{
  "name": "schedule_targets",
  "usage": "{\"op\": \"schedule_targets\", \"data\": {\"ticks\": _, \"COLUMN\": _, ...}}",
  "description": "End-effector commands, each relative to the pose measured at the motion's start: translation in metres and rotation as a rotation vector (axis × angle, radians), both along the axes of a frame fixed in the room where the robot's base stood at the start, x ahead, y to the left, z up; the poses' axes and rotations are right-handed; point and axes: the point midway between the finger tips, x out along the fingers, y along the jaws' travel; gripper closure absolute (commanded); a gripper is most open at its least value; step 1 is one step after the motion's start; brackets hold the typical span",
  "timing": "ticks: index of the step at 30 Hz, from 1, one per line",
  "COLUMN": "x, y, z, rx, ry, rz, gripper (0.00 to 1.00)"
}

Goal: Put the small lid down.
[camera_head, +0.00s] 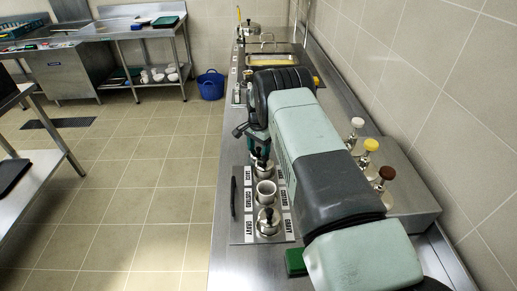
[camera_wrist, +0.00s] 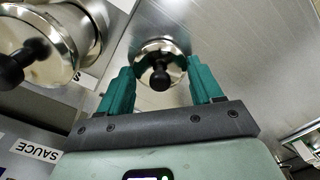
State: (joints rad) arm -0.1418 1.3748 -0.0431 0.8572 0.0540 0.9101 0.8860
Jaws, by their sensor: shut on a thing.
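My gripper (camera_wrist: 160,68) has two teal fingers, one on each side of the small lid (camera_wrist: 158,47), a round steel lid with a black knob. In the wrist view the lid is over bare steel counter; I cannot tell whether it touches the counter. In the head view my arm hides most of the gripper and the small lid. To the left in the wrist view is a larger-looking lidded steel pot (camera_wrist: 50,62) with a black knob, near a SAUCE label (camera_wrist: 35,149).
A labelled panel (camera_head: 236,228) on the counter holds an open pot (camera_head: 265,193) and a lidded pot (camera_head: 268,221). To the right, a steel unit (camera_head: 408,188) carries three pump tops. A sink (camera_head: 272,60) lies farther back. Bare counter runs along the front.

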Motion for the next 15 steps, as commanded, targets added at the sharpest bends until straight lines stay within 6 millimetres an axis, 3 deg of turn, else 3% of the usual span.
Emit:
{"op": "schedule_targets", "data": {"ticks": 8, "x": 0.0001, "y": -0.0002, "z": -0.0024, "rx": 0.0, "ry": 0.0, "rz": 0.0, "gripper": 0.64}}
{"op": "schedule_targets", "data": {"ticks": 9, "x": 0.0002, "y": -0.0002, "z": -0.002, "rx": -0.001, "ry": -0.001, "rz": 0.0, "gripper": 0.31}}
{"op": "schedule_targets", "data": {"ticks": 13, "x": 0.0001, "y": -0.0001, "z": -0.0018, "rx": -0.001, "ry": -0.001, "rz": 0.0, "gripper": 0.11}}
{"op": "schedule_targets", "data": {"ticks": 15, "x": 0.0001, "y": -0.0001, "z": -0.0018, "rx": 0.0, "ry": 0.0, "rz": 0.0, "gripper": 0.1}}
